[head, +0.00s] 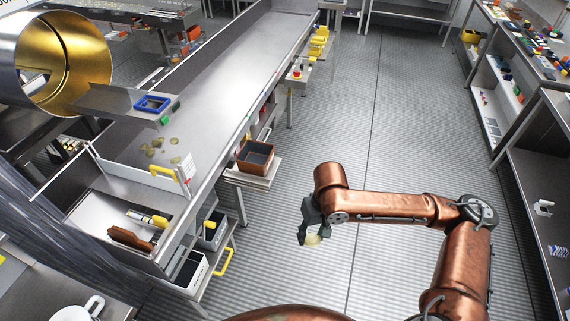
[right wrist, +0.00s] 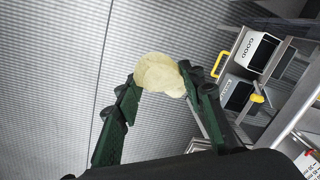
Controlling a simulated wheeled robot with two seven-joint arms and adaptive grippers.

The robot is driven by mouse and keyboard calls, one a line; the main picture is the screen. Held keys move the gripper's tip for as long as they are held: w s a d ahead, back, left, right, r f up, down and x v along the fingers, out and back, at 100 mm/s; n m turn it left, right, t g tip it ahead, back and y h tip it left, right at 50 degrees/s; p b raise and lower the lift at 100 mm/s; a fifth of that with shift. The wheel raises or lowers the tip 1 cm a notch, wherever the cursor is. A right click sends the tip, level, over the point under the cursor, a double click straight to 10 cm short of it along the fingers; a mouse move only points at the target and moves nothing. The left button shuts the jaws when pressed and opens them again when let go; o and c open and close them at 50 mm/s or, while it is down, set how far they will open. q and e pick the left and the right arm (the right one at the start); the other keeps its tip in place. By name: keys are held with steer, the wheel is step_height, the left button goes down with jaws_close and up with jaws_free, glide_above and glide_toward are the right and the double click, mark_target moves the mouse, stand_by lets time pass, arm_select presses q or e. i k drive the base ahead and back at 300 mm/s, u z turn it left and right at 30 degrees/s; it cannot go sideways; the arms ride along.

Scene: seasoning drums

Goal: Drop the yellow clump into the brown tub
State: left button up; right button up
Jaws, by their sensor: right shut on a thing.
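The yellow clump (right wrist: 160,75) is pale and lumpy. My right gripper (right wrist: 158,88) is shut on it, with the clump between the two dark green fingertips in the right wrist view. In the head view the clump (head: 312,239) shows under my right gripper (head: 308,234), held in the air over the floor. The brown tub (head: 256,157) stands upright on a small shelf at the side of the long metal table, left of and farther away than the gripper. Its dark inside faces up. My left gripper is not in view.
The long steel table (head: 222,65) runs away at the left, with several yellowish pieces (head: 157,150) lying on it. White bins (head: 190,270) sit below its near end. Shelves (head: 530,75) line the right. The ridged floor between is clear.

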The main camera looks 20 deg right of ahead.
mark_target(258, 163)
steer(key=z, duration=0.55)
steer(key=i, duration=1.3)
steer(key=u, duration=2.25)
steer(key=k, duration=0.7)
steer(key=z, duration=0.55)
steer(key=i, duration=0.5)
